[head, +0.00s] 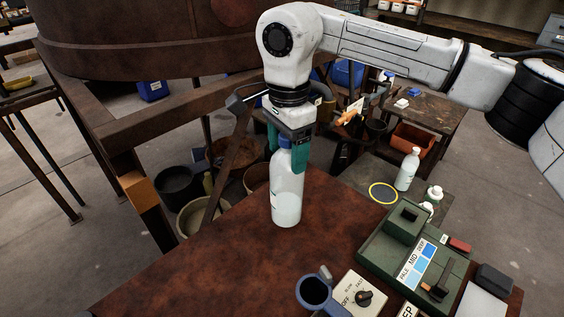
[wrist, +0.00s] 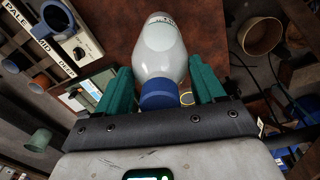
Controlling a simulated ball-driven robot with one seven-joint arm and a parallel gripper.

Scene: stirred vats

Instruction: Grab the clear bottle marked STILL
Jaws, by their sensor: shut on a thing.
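A pale, clear-looking bottle (head: 287,200) with a blue cap (wrist: 162,95) stands upright on, or just over, the rusty brown tabletop (head: 200,255). The lower part of the bottle looks whiter, and no marking on it can be read. My gripper (head: 287,158) is above the bottle, pointing down. Its green fingers are shut on the bottle's top, one on each side. In the wrist view the bottle (wrist: 160,50) lies between the two green fingers, its blue cap close to the palm.
A green device (head: 385,255) with a PALE/MID/DEEP blue scale sits to the right on the table. A blue-grey mug (head: 313,291) and a dial box (head: 358,297) are at the front. Another white bottle (head: 407,171) stands beyond, beside a yellow ring (head: 383,193). The table's left part is clear.

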